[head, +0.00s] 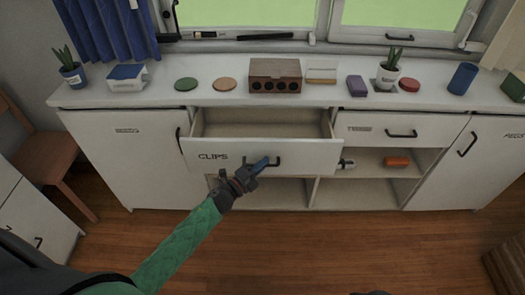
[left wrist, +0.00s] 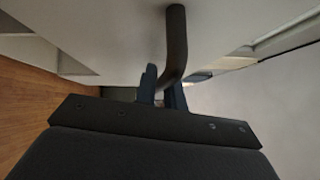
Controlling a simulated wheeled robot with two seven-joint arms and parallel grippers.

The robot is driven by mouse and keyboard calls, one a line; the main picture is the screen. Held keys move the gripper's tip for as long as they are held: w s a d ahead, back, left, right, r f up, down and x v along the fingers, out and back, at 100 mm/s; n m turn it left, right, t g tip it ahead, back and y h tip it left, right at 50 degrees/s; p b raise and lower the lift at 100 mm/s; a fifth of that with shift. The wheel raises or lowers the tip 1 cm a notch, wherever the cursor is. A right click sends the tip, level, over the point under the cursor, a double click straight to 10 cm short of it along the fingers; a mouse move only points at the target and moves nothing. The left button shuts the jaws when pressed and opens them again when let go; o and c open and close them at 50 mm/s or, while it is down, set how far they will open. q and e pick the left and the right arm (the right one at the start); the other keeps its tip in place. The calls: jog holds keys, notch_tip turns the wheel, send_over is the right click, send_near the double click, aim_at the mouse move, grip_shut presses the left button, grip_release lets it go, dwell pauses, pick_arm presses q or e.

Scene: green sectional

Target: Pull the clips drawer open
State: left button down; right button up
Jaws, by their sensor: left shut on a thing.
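The clips drawer (head: 225,157) is pulled out from the white cabinet, and its inside looks empty in the head view. Its white front carries the word CLIPS and a dark bar handle (head: 274,163). My left gripper (head: 261,165) is at the handle and shut on it. In the left wrist view the dark handle (left wrist: 176,45) passes between the fingers of my left gripper (left wrist: 162,92). My right gripper is not clearly visible; only a small dark shape shows at the bottom edge of the head view.
On the countertop (head: 215,100) stand a brown wooden box (head: 275,76), a green disc (head: 186,84), potted plants and other small items. A second drawer (head: 375,129) to the right is closed. Open shelves below hold an orange item (head: 397,162). The wooden floor in front is clear.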

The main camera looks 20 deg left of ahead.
pick_arm(q)
jog(key=shift+s+d, duration=0.2)
jog(key=shift+s, duration=0.6)
jog(key=shift+s+d, duration=0.25)
jog(key=shift+s, duration=0.6)
jog(key=shift+s+d, duration=0.2)
jog(key=shift+s, duration=0.6)
pick_arm(e)
jog(key=shift+a, duration=0.1)
pick_arm(q)
jog(key=c, duration=1.5)
grip_release()
pick_arm(e)
jog(key=shift+f, duration=0.1)
pick_arm(q)
jog(key=b+v, duration=0.2)
jog(key=v, duration=0.5)
jog(key=shift+s+a+f, duration=0.1)
jog(key=shift+s+a, duration=0.1)
jog(key=shift+s, duration=0.1)
pick_arm(e)
jog(key=shift+t+y, duration=0.4)
jog(key=shift+t, duration=0.1)
jog(key=a+f, duration=0.1)
jog(key=w+a+f, duration=0.1)
jog(key=a+f, duration=0.1)
jog(key=shift+w+f, duration=0.15)
jog(key=shift+f, duration=0.15)
